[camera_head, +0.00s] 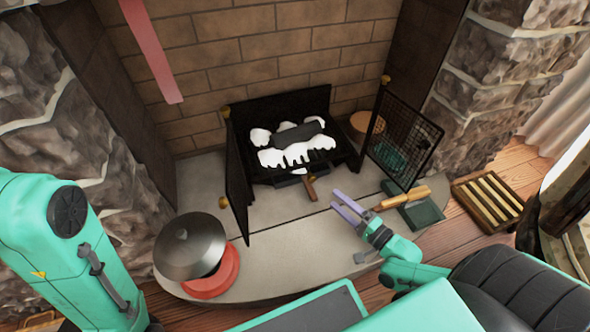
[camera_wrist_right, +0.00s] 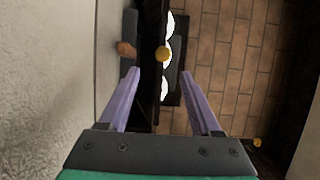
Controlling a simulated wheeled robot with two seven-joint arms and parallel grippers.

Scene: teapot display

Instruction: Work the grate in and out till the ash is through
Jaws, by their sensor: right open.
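The dark grate (camera_head: 270,172) sits in the hearth with white ash lumps (camera_head: 270,157) and a charred log (camera_head: 298,133) on it. Its wooden handle (camera_head: 310,188) points out toward the front; it also shows in the right wrist view (camera_wrist_right: 126,48). My right gripper (camera_head: 334,199) is open, with purple fingers, in front and right of the handle and apart from it. In the right wrist view a brass knob (camera_wrist_right: 162,54) shows beyond the gap between the fingers (camera_wrist_right: 162,72). My left arm shows at the left; its gripper is out of view.
A black door (camera_head: 238,180) stands open at left and a mesh door (camera_head: 402,140) at right. A dark domed lid (camera_head: 190,246) leans over a red piece (camera_head: 215,280). A wooden-handled tool (camera_head: 405,197), a green pan (camera_head: 424,214) and a slatted rack (camera_head: 488,198) lie right.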

